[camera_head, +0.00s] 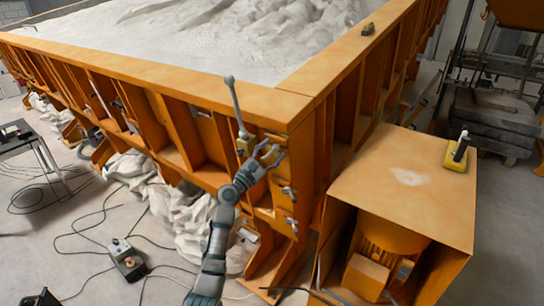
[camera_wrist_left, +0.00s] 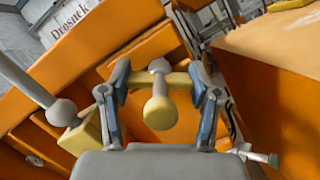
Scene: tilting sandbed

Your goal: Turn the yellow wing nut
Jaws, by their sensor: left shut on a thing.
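The yellow wing nut (camera_wrist_left: 160,112) shows in the left wrist view, with a round knob facing the camera and wings spreading to both sides. My left gripper (camera_wrist_left: 163,82) has one finger on each side, shut on the wings. In the head view my left gripper (camera_head: 270,155) is at the front corner of the orange sandbed frame; there the wing nut cannot be made out clearly. My right gripper is in neither view.
Beside my left gripper, a grey lever (camera_head: 235,105) with ball ends rises from a yellow block (camera_wrist_left: 88,138). Metal fittings (camera_head: 290,192) stick out below. The sandbed (camera_head: 150,75) lies behind, an orange cabinet (camera_head: 405,185) right. Cables and a control box (camera_head: 122,250) lie on the floor.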

